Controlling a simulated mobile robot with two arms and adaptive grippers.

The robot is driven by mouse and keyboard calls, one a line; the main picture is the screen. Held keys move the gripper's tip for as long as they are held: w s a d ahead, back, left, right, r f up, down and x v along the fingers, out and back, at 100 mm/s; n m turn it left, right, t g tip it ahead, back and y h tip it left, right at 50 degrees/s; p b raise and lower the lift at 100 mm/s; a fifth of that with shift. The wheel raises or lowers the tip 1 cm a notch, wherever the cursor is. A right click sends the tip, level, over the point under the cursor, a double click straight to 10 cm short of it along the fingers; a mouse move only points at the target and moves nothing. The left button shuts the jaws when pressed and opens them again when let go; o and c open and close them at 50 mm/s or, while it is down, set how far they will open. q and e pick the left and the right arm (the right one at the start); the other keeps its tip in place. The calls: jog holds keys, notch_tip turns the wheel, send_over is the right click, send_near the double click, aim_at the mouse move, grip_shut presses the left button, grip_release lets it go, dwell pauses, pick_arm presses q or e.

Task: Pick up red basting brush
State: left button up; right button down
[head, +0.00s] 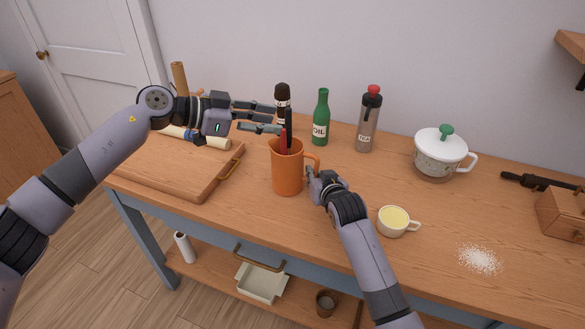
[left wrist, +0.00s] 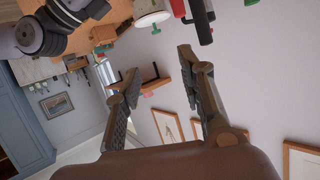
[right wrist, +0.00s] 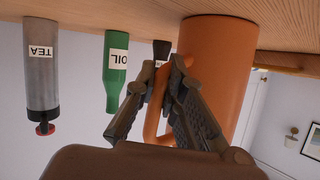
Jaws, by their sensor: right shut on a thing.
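An orange mug (head: 287,178) stands upright on the wooden table.
Behind the mug stand a dark bottle (head: 282,93), a green oil bottle (head: 321,120) and a grey tea flask (head: 368,125). A cutting board (head: 185,180) with a rolling pin lies left. A cup (head: 393,222), white powder (head: 480,260) and a lidded pot (head: 440,158) are right.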

aim_at(282, 139)
pick_arm(q)
jog(key=s+a+f+n+t+y, duration=0.35)
jog(key=f+n+t, duration=0.4)
jog(key=t, duration=0.25)
jog(key=shift+n+h, duration=0.35)
jog(key=shift+n, duration=0.1)
jog(key=x, duration=1.1)
jog(key=shift+d+f, duration=0.15)
jog(key=shift+d, duration=0.25)
grip_shut()
